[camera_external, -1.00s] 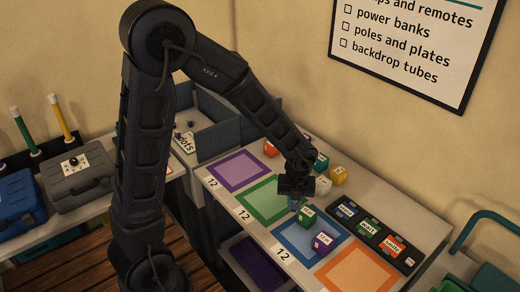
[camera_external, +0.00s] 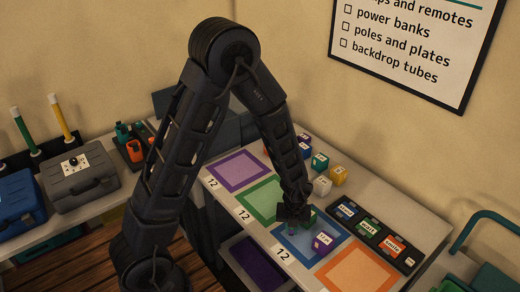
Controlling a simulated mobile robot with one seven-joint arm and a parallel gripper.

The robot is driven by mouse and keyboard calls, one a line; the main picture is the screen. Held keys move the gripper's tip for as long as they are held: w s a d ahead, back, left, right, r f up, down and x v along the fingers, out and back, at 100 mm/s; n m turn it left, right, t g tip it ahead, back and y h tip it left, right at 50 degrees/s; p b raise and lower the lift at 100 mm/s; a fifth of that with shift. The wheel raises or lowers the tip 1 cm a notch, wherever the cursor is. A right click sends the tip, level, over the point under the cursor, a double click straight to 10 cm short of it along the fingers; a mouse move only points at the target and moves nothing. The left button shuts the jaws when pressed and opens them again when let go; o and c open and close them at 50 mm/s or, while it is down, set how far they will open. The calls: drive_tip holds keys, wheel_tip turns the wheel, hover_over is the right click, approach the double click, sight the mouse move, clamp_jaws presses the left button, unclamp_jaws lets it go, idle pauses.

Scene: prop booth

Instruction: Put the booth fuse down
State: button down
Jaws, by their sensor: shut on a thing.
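My gripper (camera_external: 292,220) is low over the left part of the blue-framed square (camera_external: 297,255) on the table. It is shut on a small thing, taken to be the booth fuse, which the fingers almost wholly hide. I cannot tell whether it touches the square. A green block (camera_external: 311,214) stands just right of and behind my gripper, partly covered by it. A purple block with a white label (camera_external: 322,242) stands to the right, toward the orange-framed square (camera_external: 358,273).
Purple (camera_external: 238,170) and green (camera_external: 256,196) framed squares lie farther back, with several coloured blocks (camera_external: 320,162) behind. A dark tray with labelled blocks (camera_external: 372,231) lies to the right. The orange-framed square is bare.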

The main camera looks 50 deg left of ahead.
drive_tip(key=shift+f, duration=0.65)
drive_tip(key=shift+f, duration=0.15)
drive_tip(key=c, duration=1.4)
unclamp_jaws()
wheel_tip(320, 180, up, 12)
wheel_tip(320, 180, up, 17)
drive_tip(key=n+t, duration=0.2)
drive_tip(key=n, duration=1)
hover_over(291, 225)
drive_tip(key=s+a, duration=0.3)
drive_tip(key=s, duration=0.6)
drive_tip(key=s+a+r+n+t, duration=0.2)
drive_tip(key=s+r+n, duration=0.8)
drive_tip(key=s+n, duration=0.5)
drive_tip(key=shift+a+t, duration=0.2)
drive_tip(key=shift+t, duration=0.1)
